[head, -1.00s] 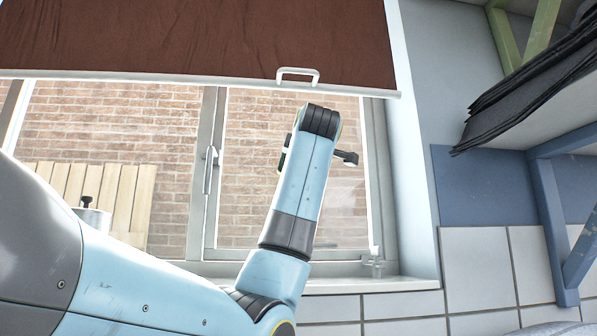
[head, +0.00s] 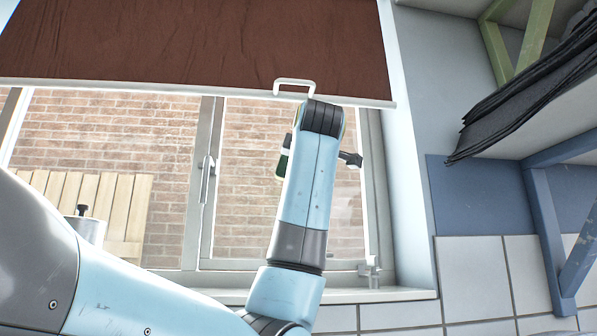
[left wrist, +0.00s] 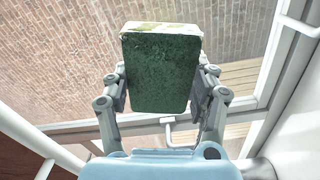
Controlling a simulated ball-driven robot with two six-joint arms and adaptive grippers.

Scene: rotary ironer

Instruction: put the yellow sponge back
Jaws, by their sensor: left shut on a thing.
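My left gripper (left wrist: 160,92) is shut on a sponge (left wrist: 160,70) with its two fingers on the sponge's left and right sides. The sponge's dark green scouring face fills the middle of the left wrist view, and a pale yellowish edge shows along its top. In the head view, my left forearm reaches up before the window and hides most of the gripper. A bit of the sponge's green (head: 282,166) shows left of the forearm, and a dark finger part shows to its right. My right gripper is not in view.
A brown blind (head: 190,40) with a white handle (head: 294,86) hangs close above my left wrist. The window frame (head: 203,180) and its latch stand behind the arm. At right, dark cloths (head: 520,95) lie over a shelf with a blue bracket (head: 545,235).

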